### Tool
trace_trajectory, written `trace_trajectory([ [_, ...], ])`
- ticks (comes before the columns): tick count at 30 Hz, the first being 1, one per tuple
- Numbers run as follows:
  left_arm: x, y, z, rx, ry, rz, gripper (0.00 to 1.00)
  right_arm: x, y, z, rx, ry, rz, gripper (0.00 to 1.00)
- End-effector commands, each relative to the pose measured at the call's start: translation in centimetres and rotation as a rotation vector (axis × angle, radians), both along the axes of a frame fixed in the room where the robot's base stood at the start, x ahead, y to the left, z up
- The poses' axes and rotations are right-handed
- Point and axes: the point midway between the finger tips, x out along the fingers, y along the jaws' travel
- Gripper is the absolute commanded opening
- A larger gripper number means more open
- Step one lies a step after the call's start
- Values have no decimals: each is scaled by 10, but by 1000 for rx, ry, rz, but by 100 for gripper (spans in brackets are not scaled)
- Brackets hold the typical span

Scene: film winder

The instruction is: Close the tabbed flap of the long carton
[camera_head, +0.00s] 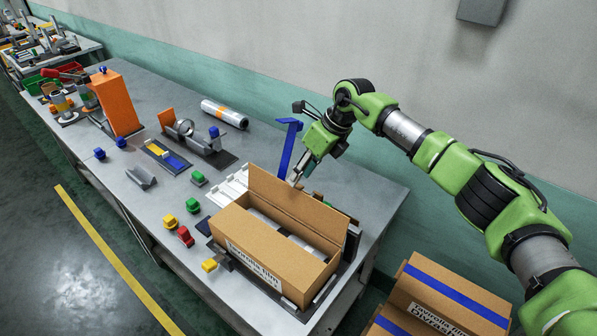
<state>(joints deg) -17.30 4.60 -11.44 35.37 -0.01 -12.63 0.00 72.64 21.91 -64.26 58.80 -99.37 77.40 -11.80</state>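The long brown carton (238,232) sits open near the right end of the grey table, with a white printed label on its front. Its long flap (298,212) stands up along the back edge. Silver tube-like rolls (300,243) lie inside. My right gripper (297,181) is behind and above the raised flap, pointing down, close to the flap's top edge. I cannot tell whether it touches the flap. Its fingertips are small and partly hidden, so its opening does not show. My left gripper is not in view.
A blue upright post (288,148) stands beside my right gripper. A white ribbed piece (229,190) lies left of the carton. Small colored blocks (170,222) are scattered at the front left. Closed cartons (452,293) stand at lower right. A wall runs behind the table.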

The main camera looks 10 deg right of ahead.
Motion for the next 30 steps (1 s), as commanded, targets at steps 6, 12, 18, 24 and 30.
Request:
trace_trajectory([
  [6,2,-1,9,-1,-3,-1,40,4,8,-18,2,0,-1,33],
  [12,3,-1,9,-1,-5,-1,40,4,9,-22,1,-1,0,33],
  [18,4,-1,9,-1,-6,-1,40,4,9,-22,1,-1,0,14],
  [24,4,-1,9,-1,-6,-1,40,4,9,-22,1,-1,0,0],
  [30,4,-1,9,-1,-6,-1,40,2,11,-20,-11,-16,1,0],
])
